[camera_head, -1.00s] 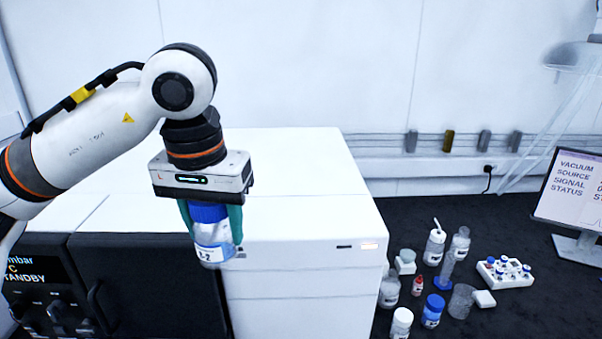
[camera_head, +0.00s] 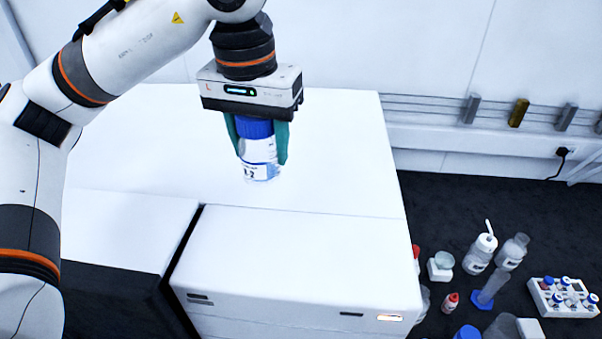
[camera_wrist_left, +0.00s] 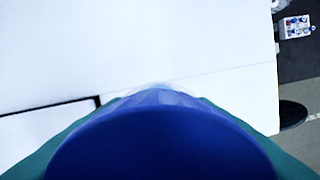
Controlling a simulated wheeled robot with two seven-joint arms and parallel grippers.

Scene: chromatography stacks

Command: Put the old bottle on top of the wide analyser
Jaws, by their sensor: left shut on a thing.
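The bottle (camera_head: 260,160) is clear with a blue cap and a white label that reads about "A-2". My left gripper (camera_head: 259,140) is shut on it, with one teal finger on each side of the cap, and holds it upright. The bottle is over the white top of the wide analyser (camera_head: 340,160); I cannot tell whether its base touches. In the left wrist view the blue cap (camera_wrist_left: 160,145) fills the lower middle and hides what is under it. The white analyser top (camera_wrist_left: 130,50) spreads beyond it. My right gripper is not in view.
Several bottles, such as a white wash bottle (camera_head: 480,254), stand on the dark bench at the lower right. A vial rack (camera_head: 562,298) is at the far right. A rail (camera_head: 440,105) runs along the back wall. The analyser top around the bottle is clear.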

